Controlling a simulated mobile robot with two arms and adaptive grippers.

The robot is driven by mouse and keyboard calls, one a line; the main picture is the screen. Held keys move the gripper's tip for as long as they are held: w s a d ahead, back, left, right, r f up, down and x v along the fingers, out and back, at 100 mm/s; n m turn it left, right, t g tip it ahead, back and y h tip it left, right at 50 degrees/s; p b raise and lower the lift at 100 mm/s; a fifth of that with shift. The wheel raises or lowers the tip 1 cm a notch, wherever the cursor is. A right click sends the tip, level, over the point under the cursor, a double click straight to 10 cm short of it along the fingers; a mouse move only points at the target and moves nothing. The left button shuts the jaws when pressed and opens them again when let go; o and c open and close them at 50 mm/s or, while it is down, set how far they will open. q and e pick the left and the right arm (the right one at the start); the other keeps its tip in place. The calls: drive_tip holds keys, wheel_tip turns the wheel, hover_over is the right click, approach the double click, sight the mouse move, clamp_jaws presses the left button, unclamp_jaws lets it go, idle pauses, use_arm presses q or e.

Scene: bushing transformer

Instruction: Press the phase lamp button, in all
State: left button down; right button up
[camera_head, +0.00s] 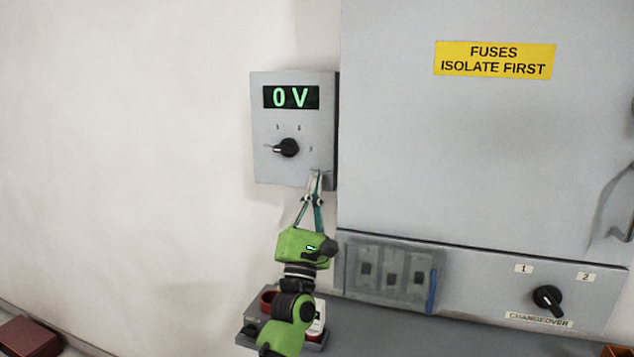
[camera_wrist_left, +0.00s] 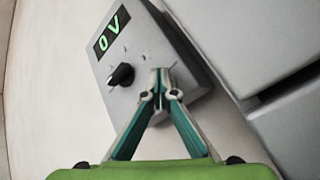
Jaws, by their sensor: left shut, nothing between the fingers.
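A grey wall box (camera_head: 263,163) carries a display (camera_head: 291,97) reading "0 V" in green. Below the display is a black rotary knob (camera_head: 286,148) with small marks around it; its pointer is turned to the left. My left gripper (camera_head: 316,174) is shut and empty, with its tips at the lower right corner of the box face. In the left wrist view, the shut fingertips (camera_wrist_left: 160,72) lie over the box face (camera_wrist_left: 140,52), right of the knob (camera_wrist_left: 121,75). The fingertips hide whatever is behind them; I cannot tell if they touch. No lamp button is clearly visible. My right gripper is not in view.
A large grey cabinet (camera_head: 480,150) with a yellow "FUSES ISOLATE FIRST" label (camera_head: 495,60) stands right of the box. Below it are a panel with several dark inserts (camera_head: 391,277) and a changeover knob (camera_head: 548,297). The wall on the left is bare.

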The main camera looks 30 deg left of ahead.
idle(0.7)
use_arm(q)
drive_tip(key=shift+d+f, duration=0.2)
drive_tip(key=shift+s+d, duration=0.25)
drive_tip(key=shift+s, duration=0.15)
drive_tip(key=shift+s, duration=0.15)
drive_tip(key=shift+s+d+p, duration=0.25)
drive_tip(key=shift+s+p, duration=0.2)
drive_tip(key=shift+s, duration=0.75)
drive_tip(key=shift+s+d+p, duration=0.25)
drive_tip(key=shift+s+p, duration=0.15)
drive_tip(key=shift+s, duration=0.75)
